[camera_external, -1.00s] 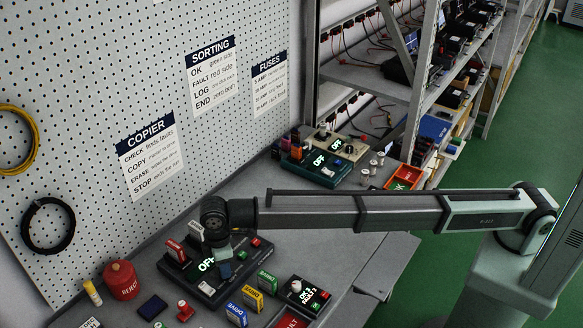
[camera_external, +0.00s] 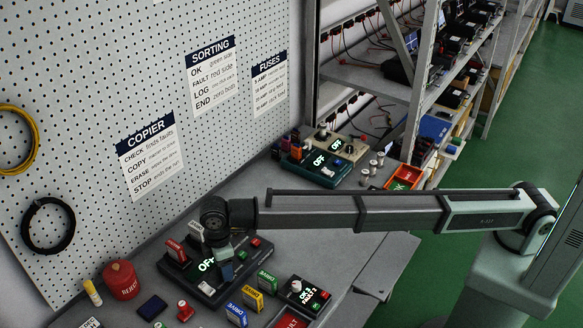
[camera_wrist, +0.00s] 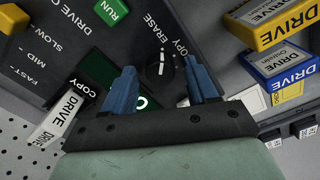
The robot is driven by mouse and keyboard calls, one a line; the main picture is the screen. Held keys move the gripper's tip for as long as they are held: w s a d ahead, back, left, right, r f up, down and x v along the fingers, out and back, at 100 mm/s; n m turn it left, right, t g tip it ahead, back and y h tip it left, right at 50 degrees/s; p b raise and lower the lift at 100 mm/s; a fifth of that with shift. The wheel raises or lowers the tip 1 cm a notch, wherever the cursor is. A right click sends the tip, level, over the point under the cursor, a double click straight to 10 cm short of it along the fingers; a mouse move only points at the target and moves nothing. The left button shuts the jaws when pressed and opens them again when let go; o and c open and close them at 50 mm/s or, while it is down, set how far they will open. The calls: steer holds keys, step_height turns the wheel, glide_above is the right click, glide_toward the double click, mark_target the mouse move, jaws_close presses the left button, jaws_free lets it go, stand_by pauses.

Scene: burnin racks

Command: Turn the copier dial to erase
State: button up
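The copier (camera_external: 172,267) is a dark box on the bench, with a green lit display reading OF, partly covered. Its black dial (camera_wrist: 160,74) with white marks shows in the wrist view between my two blue fingers. The ERASE label (camera_wrist: 158,22) lies above the dial in that view, and a COPY label (camera_wrist: 180,46) is just to its upper right. My gripper (camera_wrist: 161,88) is open, with a finger on each side of the dial and visible gaps; contact cannot be told. It also shows over the copier in the external view (camera_external: 227,270).
Red-labelled and white drive blocks stand in the copier's left side. Yellow (camera_external: 253,298), green (camera_external: 266,281) and blue (camera_external: 236,315) drive blocks stand in front.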

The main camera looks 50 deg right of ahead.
step_height(320, 180, up, 14)
stand_by(0.8)
steer(key=shift+s+f, duration=0.1)
steer(key=shift+f, duration=0.05)
stand_by(0.4)
